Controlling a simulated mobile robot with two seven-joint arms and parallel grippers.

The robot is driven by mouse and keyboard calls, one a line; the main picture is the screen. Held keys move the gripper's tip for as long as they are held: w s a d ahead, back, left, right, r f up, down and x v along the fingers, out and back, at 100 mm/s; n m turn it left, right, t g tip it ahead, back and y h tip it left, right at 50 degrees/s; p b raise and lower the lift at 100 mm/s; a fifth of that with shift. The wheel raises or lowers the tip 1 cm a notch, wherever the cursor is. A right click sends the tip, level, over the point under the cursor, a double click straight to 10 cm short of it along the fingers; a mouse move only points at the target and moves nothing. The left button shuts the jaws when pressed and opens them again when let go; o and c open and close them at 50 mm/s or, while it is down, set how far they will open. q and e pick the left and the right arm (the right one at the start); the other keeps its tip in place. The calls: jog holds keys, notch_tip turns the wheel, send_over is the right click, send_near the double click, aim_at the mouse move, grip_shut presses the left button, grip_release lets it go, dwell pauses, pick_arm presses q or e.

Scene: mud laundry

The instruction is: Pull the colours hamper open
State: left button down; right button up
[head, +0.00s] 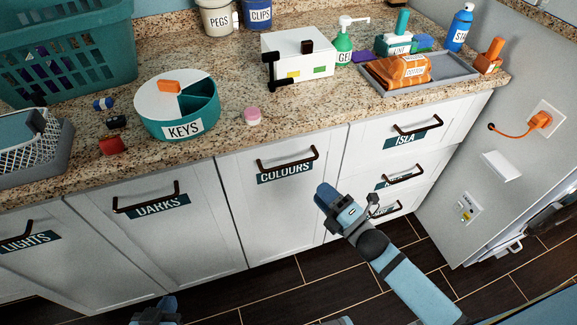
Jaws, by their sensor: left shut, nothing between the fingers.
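The colours hamper is a white front panel (270,220) with a dark bar handle (288,161) and a teal COLOURS label (285,173). It sits flush with the panels beside it and looks closed. My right gripper (324,195) is in front of the cabinet, a little below and right of the COLOURS handle, and apart from it in the picture. Its finger gap is not clear. My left gripper (157,310) shows only in part at the bottom edge, low in front of the DARKS panel. It is shut and empty.
The DARKS hamper (165,245) is to the left and the ISLA drawer (415,122) to the right, both closed. The granite counter (225,100) above holds a KEYS tub (180,112), a white box (300,58) and a tray (450,75). The wooden floor (290,290) in front looks clear.

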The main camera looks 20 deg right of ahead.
aim_at(292, 164)
jog(key=x, duration=1.1)
jog(key=shift+w+a, duration=0.15)
jog(key=shift+w, duration=0.1)
jog(key=shift+c, duration=0.4)
grip_shut()
